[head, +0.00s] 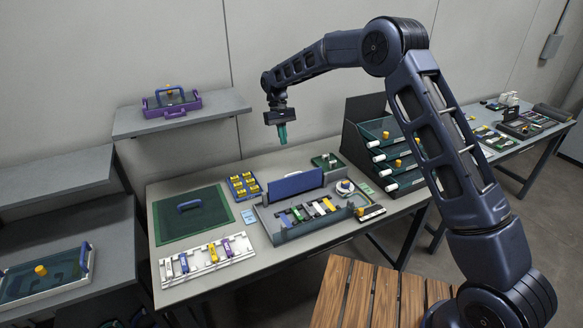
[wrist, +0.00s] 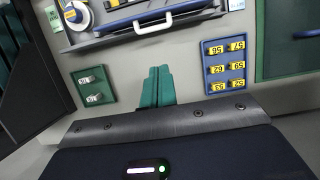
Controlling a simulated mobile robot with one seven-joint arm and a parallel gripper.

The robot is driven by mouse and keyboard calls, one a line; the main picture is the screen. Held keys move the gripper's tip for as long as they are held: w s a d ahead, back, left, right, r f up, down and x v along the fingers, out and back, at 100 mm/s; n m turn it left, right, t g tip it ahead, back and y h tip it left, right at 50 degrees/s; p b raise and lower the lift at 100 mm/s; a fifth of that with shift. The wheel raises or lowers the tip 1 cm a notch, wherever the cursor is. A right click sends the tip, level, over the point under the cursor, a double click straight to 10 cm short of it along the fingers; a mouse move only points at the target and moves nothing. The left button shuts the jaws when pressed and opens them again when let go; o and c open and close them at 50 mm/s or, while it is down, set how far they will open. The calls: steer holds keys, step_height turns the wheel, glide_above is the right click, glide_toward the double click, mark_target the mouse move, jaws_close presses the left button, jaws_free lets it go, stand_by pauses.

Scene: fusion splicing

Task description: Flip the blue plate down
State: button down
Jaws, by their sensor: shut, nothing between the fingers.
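The blue plate (head: 296,185) stands raised along the back edge of the grey tray (head: 290,236) on the table. In the wrist view it shows near the top as a thin blue strip (wrist: 125,24), seen nearly edge-on. A white handle (wrist: 153,23) shows against it. Several coloured pieces lie in the tray in front of the plate. My gripper (head: 282,134) hangs above and behind the plate, pointing down and apart from it. Its teal fingers (wrist: 157,88) are together and empty.
A blue holder with yellow number tags (head: 243,186) and a green mat (head: 190,216) lie left of the tray. A small green tray (wrist: 93,89) sits behind it. A dark rack of drawers (head: 385,145) stands at right. A white rack (head: 207,259) lies in front.

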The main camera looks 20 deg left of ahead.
glide_above(294, 182)
steer(key=w+a, duration=0.2)
steer(key=w, duration=0.1)
steer(key=shift+s+f, duration=0.15)
steer(key=shift+f, duration=4.35)
steer(key=shift+d, duration=0.1)
steer(key=shift+s+d+r, duration=0.1)
steer(key=shift+s+d, duration=0.15)
